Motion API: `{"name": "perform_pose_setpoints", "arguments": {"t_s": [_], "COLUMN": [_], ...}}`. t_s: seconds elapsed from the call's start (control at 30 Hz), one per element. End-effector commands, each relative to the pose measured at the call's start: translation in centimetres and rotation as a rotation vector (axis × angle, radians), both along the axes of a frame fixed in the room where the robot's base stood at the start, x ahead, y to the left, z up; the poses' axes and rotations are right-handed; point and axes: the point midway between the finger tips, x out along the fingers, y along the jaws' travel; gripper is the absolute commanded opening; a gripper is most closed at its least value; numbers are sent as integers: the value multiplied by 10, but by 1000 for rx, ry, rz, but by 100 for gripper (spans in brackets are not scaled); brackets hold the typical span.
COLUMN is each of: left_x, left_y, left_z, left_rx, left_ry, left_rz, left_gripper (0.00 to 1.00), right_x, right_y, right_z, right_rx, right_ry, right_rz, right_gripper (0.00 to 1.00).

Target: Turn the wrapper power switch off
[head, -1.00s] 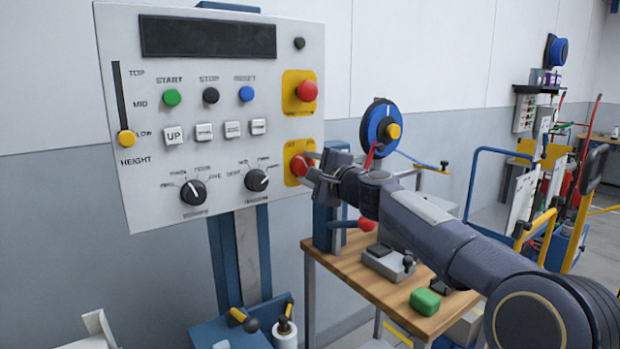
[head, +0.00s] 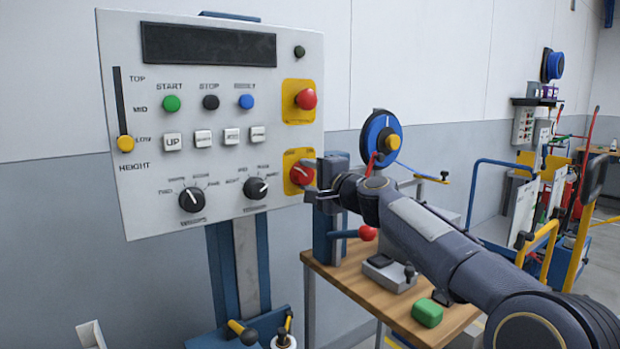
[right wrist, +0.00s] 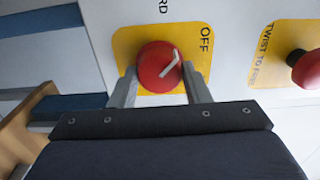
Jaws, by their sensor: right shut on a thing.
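The wrapper power switch is a red round knob (head: 301,174) on a yellow plate (head: 291,159) at the lower right of the grey control panel (head: 222,205). My right gripper (head: 312,180) is shut on this knob, one finger on each side. In the right wrist view the knob (right wrist: 158,68) sits between the two fingers (right wrist: 160,88). Its white mark slants up and right, roughly towards the word OFF (right wrist: 205,40). The plate's other lettering is hidden or too small to read. My left gripper is not in view.
A red emergency button (head: 306,99) on a yellow plate sits above the switch. Two black dials (head: 192,199) and several buttons are to its left.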

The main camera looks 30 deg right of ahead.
Motion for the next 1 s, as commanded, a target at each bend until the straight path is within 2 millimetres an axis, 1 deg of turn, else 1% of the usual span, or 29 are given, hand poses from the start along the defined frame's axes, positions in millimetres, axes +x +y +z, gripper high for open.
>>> {"name": "perform_pose_setpoints", "arguments": {"t_s": [0.07,0.1,0.27,0.53,0.63,0.9,1.0], "left_x": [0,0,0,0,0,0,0], "left_y": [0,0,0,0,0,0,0], "left_z": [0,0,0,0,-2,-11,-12], "left_rx": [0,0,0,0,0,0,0], "left_ry": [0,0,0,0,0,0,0], "left_rz": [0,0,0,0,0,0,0], "left_gripper": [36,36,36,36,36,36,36], "right_x": [0,0,0,-1,-7,-52,-66], "right_y": [0,0,0,0,-1,-5,-6], "right_z": [0,0,0,0,-1,-1,0], "right_rx": [-3,-3,-2,-1,0,-1,-1], "right_ry": [0,0,0,0,0,-2,-1], "right_rz": [0,0,0,0,-1,-2,-2], "right_gripper": [20,44,65,65,65,65,65]}}
